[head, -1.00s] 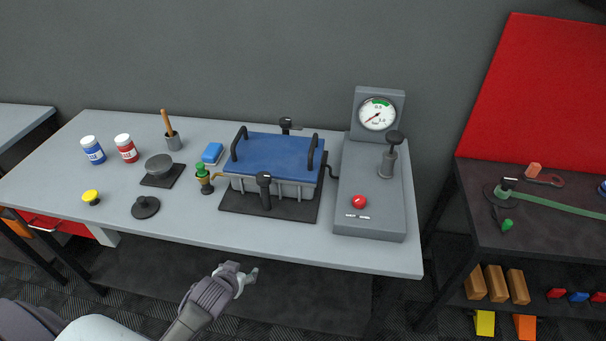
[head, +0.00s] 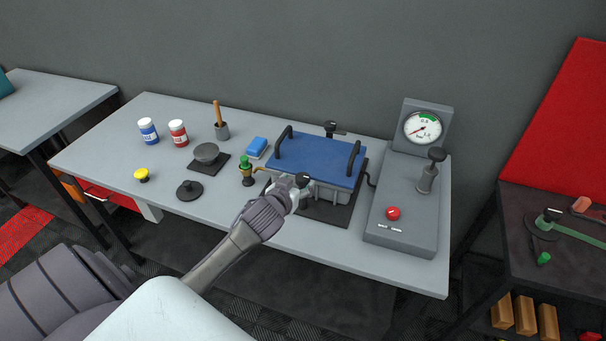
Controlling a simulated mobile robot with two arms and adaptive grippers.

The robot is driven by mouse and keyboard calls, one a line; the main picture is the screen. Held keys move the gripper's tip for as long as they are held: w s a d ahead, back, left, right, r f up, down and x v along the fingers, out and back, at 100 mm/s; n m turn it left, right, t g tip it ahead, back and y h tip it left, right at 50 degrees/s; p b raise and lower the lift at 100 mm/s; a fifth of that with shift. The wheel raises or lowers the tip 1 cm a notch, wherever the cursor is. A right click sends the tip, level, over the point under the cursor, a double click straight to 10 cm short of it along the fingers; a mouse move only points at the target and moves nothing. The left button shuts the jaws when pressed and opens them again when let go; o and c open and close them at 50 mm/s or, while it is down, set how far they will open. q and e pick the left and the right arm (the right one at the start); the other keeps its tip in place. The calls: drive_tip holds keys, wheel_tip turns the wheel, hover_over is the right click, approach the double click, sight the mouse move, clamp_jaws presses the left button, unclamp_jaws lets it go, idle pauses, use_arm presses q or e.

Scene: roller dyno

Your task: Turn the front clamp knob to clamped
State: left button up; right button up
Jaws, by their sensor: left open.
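The front clamp knob (head: 303,178) is a black knob at the front side of a grey box (head: 329,193) with a blue lid (head: 318,158). Only its top shows; my left gripper (head: 293,187) covers the rest. The gripper is open, with its fingers at the knob, and I cannot tell whether they touch it. A matching black rear knob (head: 331,127) stands behind the box. My right gripper is not in view.
Right of the box stands a grey console (head: 403,215) with a gauge (head: 423,128), a red button (head: 393,213) and a black-topped plunger (head: 430,172). A green-topped valve (head: 246,170) is close left of my gripper.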

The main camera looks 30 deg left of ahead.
sight(302, 178)
use_arm(q)
drive_tip(key=shift+p+x, duration=0.3)
drive_tip(key=shift+x, duration=2.3)
drive_tip(key=shift+c, duration=0.2)
drive_tip(key=c, duration=1.1)
